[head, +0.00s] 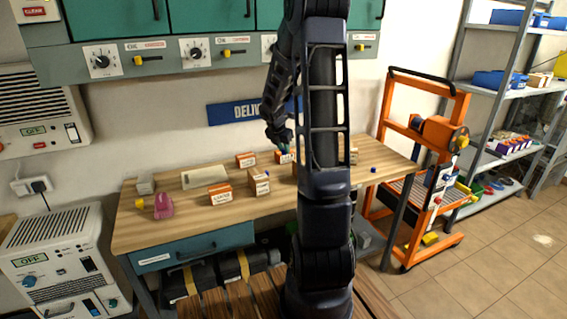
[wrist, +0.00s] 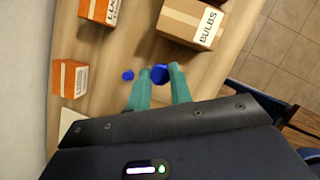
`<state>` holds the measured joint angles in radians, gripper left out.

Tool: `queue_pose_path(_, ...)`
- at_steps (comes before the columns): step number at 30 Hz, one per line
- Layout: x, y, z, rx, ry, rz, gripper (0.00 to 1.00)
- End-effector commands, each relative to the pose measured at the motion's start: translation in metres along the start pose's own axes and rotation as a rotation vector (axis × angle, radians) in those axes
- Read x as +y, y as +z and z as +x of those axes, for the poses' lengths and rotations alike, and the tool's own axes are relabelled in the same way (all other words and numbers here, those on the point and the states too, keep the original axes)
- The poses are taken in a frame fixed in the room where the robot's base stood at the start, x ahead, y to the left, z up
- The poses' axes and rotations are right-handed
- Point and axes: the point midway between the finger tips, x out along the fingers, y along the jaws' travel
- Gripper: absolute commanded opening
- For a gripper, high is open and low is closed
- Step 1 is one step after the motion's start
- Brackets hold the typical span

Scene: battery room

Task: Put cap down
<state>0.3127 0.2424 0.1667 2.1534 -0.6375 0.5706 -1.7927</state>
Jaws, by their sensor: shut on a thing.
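My gripper (head: 285,149) is over the back middle of the workbench in the head view, small and partly hidden by my arm. In the wrist view its teal fingers (wrist: 159,75) are shut on a blue cap (wrist: 160,74) at their tips. A second small blue piece (wrist: 128,75) shows just left of the fingers. In the head view a blue piece (head: 373,169) lies on the right part of the bench. I cannot tell whether these two are the same. The gap between the held cap and the bench top is unclear.
The wooden workbench (head: 185,222) carries several boxes, including an orange box (wrist: 70,78) and a cardboard BULBS box (wrist: 192,22) near my gripper. A pink object (head: 162,206) and a yellow piece (head: 139,203) are at left. The bench's right end is mostly clear.

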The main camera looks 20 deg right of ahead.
Motion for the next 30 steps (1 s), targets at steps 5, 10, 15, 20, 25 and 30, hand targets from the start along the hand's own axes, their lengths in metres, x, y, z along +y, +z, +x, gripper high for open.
queue_pose_path(5,0.0,0.013,-0.031,-0.002,0.002,0.001,0.01)
queue_pose_path(10,0.0,0.02,-0.046,-0.001,0.001,0.0,0.01)
queue_pose_path(15,0.003,0.021,-0.051,0.0,0.001,-0.005,0.01)
queue_pose_path(20,0.032,0.014,-0.047,0.001,0.02,-0.051,0.01)
queue_pose_path(25,0.096,-0.006,-0.039,0.002,0.061,-0.154,0.01)
queue_pose_path(30,0.164,-0.037,-0.032,0.003,0.105,-0.262,0.01)
